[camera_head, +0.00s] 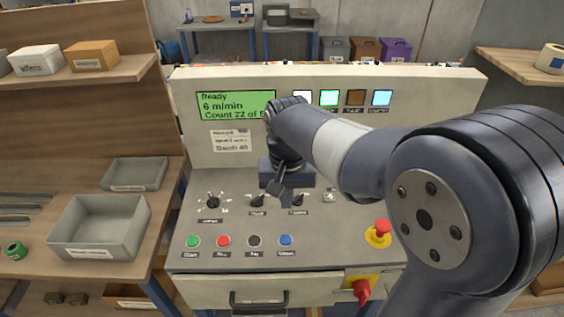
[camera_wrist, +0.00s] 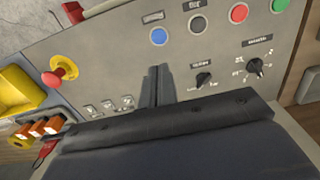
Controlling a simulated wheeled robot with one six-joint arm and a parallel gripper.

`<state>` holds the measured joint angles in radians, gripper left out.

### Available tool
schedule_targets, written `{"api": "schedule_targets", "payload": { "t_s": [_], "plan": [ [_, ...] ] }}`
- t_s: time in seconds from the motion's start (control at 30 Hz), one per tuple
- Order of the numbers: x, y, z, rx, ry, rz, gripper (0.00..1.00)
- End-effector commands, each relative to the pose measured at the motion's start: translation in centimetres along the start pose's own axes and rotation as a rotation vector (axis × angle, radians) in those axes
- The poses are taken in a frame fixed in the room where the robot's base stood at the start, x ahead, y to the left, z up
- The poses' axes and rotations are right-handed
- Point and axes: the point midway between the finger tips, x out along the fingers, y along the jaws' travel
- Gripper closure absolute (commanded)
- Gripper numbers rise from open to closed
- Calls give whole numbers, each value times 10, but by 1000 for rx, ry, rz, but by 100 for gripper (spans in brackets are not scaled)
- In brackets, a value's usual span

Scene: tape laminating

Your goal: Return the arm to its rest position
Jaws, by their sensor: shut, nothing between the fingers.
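My gripper (camera_head: 275,188) is shut and empty, hanging over the sloped control panel (camera_head: 190,262) in the head view. Its fingers point down near the row of black knobs. In the wrist view the shut fingers (camera_wrist: 157,78) show over the grey panel, beside a black knob (camera_wrist: 204,80). I cannot tell whether the fingertips touch the panel. My arm reaches in from the right and hides part of the display's right edge. The green display (camera_head: 235,105) reads Ready, 6 m/min and Count 22 of a partly hidden number.
Green, red, black and blue buttons (camera_head: 285,241) line the panel's lower part. A red emergency stop (camera_head: 382,228) and a red-handled switch (camera_head: 361,289) are at the right. Grey bins (camera_head: 99,226) stand on the left shelf. A tape roll (camera_head: 551,58) lies on the right shelf.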

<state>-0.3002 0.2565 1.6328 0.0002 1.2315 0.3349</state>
Motion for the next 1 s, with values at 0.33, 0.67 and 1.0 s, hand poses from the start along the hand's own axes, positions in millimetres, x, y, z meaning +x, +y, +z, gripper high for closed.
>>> {"api": "schedule_targets", "payload": {
  "t_s": [0.33, 0.67, 1.0],
  "plan": [
    [34, 1, 2, 0, -6, 2, 100],
    [76, -3, 6, -1, -9, 3, 100],
    [20, -5, 7, 0, -15, 5, 100]
  ]
}}
